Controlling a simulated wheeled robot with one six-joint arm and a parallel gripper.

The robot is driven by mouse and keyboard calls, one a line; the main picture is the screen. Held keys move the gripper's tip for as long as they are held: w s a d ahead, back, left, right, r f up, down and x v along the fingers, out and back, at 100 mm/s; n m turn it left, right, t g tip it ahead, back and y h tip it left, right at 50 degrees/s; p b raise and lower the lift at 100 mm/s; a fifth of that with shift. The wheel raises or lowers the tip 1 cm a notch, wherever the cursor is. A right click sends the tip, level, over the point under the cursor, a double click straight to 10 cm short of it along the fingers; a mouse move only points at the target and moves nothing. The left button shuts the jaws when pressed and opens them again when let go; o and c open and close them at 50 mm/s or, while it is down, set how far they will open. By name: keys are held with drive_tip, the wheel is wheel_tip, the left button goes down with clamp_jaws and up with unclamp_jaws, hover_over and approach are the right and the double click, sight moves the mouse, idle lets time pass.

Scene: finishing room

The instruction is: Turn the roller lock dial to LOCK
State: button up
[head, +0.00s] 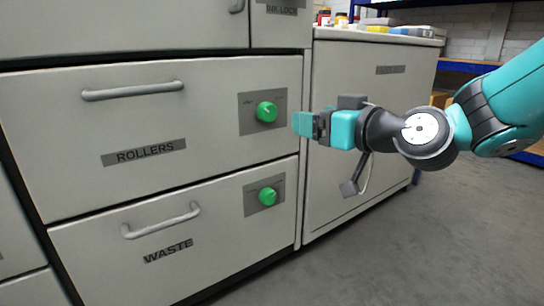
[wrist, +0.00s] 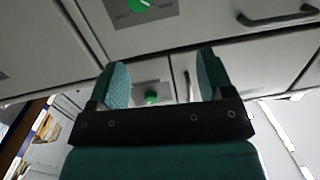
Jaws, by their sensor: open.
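The roller lock dial (head: 266,112) is a round green knob on a grey plate at the right end of the ROLLERS drawer (head: 60,130), which is shut. The dial's small labels and mark are too small to read surely. My gripper (head: 303,124) is open and empty, just right of the dial and apart from it in the head view.
The WASTE drawer (head: 110,270) below has a similar green dial (head: 268,196). The drawer handle (head: 133,91) sticks out left of the roller dial. A cabinet (head: 345,75) stands behind my gripper, with bottles on top. The floor (head: 430,240) at right is clear.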

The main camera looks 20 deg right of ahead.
wheel_tip(320, 180, down, 3)
drive_tip(key=d+t+b, duration=0.1)
drive_tip(key=d+b, duration=0.1)
drive_tip(key=p, duration=1.6)
approach(270, 113)
drive_tip(key=shift+m+h, duration=0.3)
drive_tip(key=shift+h, duration=0.1)
drive_tip(key=x, duration=0.8)
drive_tip(key=shift+w+a+r, duration=0.15)
drive_tip(key=shift+a, duration=0.1)
drive_tip(key=shift+w+a, duration=0.15)
drive_tip(key=shift+w, duration=0.3)
drive_tip(key=shift+c, duration=0.2)
drive_tip(key=c, duration=0.9)
